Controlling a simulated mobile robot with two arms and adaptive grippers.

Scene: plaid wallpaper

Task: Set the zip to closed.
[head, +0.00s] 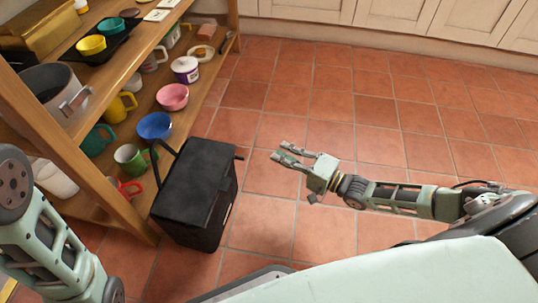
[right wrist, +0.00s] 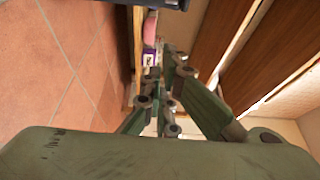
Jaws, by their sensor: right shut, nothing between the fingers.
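A black box-shaped bag (head: 195,180) stands upright on the floor against the shelf's front in the head view. A dark handle or strap sticks up at its left side. Its top looks covered; the zip is too small and dark to make out. My right gripper (head: 282,155) is to the right of the bag, apart from it, pointing left towards it. It is shut and empty. In the right wrist view its fingers (right wrist: 160,78) show in the middle, and a dark edge shows at the top. My left arm comes in at the bottom left; its gripper is out of view.
A wooden shelf (head: 122,173) on the left holds several mugs, bowls and a large grey pot (head: 52,93). A blue bowl (head: 154,126) and a green mug (head: 131,157) are near the bag. The tiled floor (head: 320,235) right of the bag is clear. Cabinets (head: 400,18) line the back.

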